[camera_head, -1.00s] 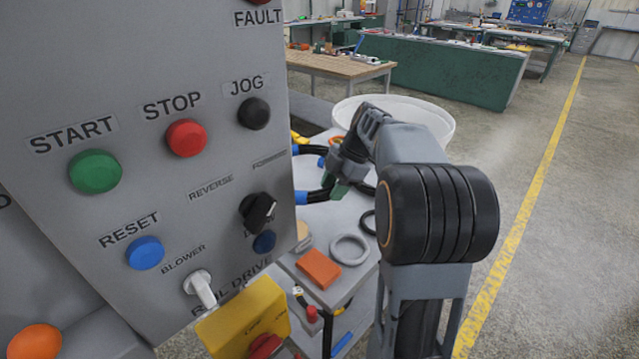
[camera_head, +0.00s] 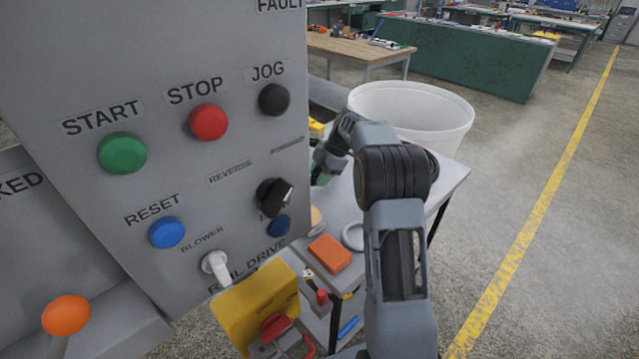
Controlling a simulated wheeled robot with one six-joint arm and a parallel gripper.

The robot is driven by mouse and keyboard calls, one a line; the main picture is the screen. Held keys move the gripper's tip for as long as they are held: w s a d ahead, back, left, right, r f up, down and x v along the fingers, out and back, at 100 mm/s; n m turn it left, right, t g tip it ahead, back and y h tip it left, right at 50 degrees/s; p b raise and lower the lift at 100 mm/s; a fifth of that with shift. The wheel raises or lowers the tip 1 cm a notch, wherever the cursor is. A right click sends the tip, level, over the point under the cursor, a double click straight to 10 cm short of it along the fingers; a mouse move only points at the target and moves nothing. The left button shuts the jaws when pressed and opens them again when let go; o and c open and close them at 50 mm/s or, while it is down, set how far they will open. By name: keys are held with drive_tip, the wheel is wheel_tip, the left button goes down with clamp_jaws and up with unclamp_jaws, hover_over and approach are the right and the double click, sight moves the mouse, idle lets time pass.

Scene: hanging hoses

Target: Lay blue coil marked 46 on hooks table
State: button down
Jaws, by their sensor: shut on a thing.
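My arm reaches forward past the control panel, and my gripper (camera_head: 320,178) is partly hidden behind the panel's right edge. Its green fingertips just show above the grey-topped table (camera_head: 345,200). It is shut on a hose, most likely the blue-banded black coil that lay at its fingers in the earlier view. The coil itself is hidden behind the panel now, and no number 46 is readable. No hooks are in view.
The grey control panel (camera_head: 190,170) fills the left. The table holds an orange block (camera_head: 329,253) and a grey ring (camera_head: 352,237). A white tub (camera_head: 415,115) stands behind. A yellow box (camera_head: 255,305) juts out low. Open floor lies right.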

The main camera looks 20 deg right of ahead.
drive_tip(key=shift+w+a+f, duration=0.1)
drive_tip(key=shift+w+f, duration=0.1)
drive_tip(key=shift+f, duration=1.5)
drive_tip(key=c, duration=0.7)
unclamp_jaws()
drive_tip(key=shift+s, duration=0.1)
drive_tip(key=v, duration=1.2)
drive_tip(key=shift+p, duration=0.45)
drive_tip(key=shift+s+f, duration=0.1)
